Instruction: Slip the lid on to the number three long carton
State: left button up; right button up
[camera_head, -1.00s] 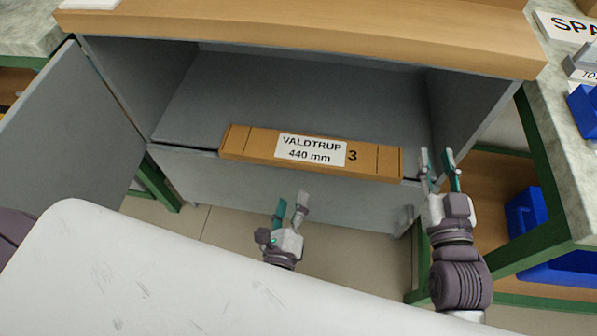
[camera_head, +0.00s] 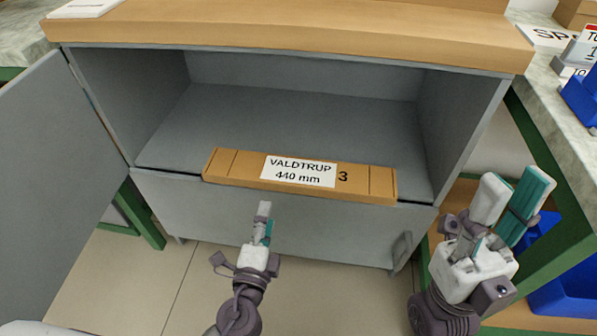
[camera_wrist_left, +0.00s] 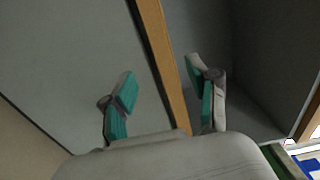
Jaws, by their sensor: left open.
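A long brown carton (camera_head: 222,166) with a white "VALDTRUP 440 mm" label and a "3" lies along the front edge of the cabinet shelf. Seams cross it near both ends. I see no separate lid, and cannot tell whether one is on it. My left gripper (camera_head: 264,222) is just below and in front of the carton's middle. In the left wrist view its fingers (camera_wrist_left: 161,92) are apart, and the carton's narrow brown side (camera_wrist_left: 165,60) runs between them in the picture, with no clear contact. My right gripper (camera_head: 514,200) is empty with fingers apart, right of the carton.
The grey cabinet shelf (camera_head: 290,120) is empty behind the carton. An open door (camera_head: 55,180) stands at the left, and a wooden top (camera_head: 300,35) overhangs above. A bench (camera_head: 545,100) with blue bins (camera_head: 580,105) stands close on the right.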

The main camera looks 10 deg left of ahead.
aim_at(274, 187)
pick_arm(q)
jog(key=shift+w+d+r, duration=0.1)
jog(key=shift+w, duration=1.65)
jog(key=shift+w+d+r, duration=0.1)
jog(key=shift+w, duration=1.6)
grip_shut()
jog(key=shift+r, duration=0.1)
